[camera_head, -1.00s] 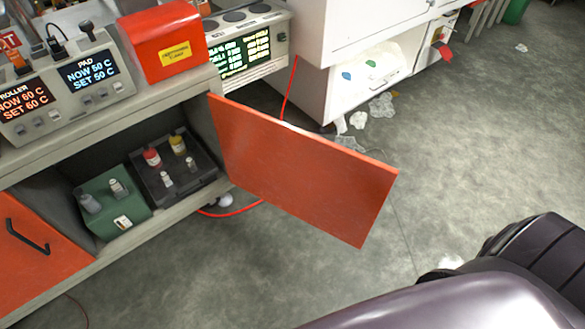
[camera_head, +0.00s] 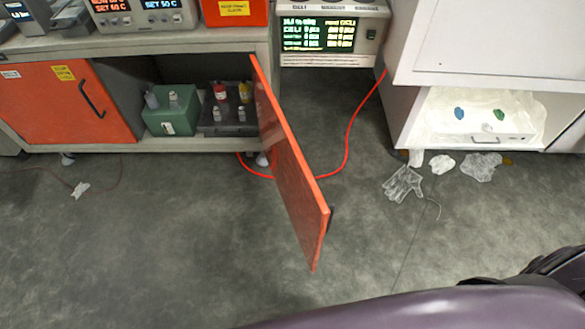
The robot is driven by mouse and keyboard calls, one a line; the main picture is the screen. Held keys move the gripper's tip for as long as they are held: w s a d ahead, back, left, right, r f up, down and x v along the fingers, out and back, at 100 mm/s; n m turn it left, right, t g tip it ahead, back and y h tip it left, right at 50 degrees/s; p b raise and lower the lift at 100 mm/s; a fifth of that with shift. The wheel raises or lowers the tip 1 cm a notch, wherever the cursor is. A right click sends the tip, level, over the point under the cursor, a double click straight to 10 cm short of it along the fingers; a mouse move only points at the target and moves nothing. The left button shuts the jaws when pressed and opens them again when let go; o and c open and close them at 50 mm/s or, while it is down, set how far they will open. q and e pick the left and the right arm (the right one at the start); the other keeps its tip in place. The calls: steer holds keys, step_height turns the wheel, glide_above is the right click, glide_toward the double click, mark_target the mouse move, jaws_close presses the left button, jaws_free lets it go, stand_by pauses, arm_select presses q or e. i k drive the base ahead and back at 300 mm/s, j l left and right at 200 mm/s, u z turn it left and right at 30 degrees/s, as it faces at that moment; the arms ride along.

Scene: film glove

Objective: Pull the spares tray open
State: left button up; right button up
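No readable label says "spares tray". In the head view, a shallow white pull-out tray (camera_head: 508,137) with a small dark handle (camera_head: 487,138) sits low in the white cabinet at the right. Clear film, a blue piece (camera_head: 459,113) and a green piece (camera_head: 500,115) lie in it. A dark tray (camera_head: 207,127) with several small bottles stands in the open grey cabinet at the left, beside a green box (camera_head: 171,118). The orange door partly hides the dark tray's right side. Neither of my grippers is in view.
The open orange door (camera_head: 290,165) juts out over the floor between the cabinets. A red cable (camera_head: 348,140) runs behind it. A crumpled clear glove (camera_head: 403,183) and film scraps (camera_head: 481,166) lie before the white cabinet. The grey floor (camera_head: 400,250) is otherwise mostly clear.

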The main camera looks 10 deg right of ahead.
mark_target(229, 122)
steer(key=i+l+u, duration=0.1)
steer(key=l+u, duration=0.3)
steer(key=l, duration=0.35)
steer(key=l+u, duration=0.4)
steer(key=l, duration=0.3)
steer(key=i+l+u, duration=0.1)
steer(key=l, duration=0.2)
steer(key=i+l, duration=0.15)
steer(key=l, duration=0.15)
steer(key=i+l+u, duration=0.15)
steer(key=l, duration=0.2)
steer(key=k+j, duration=0.05)
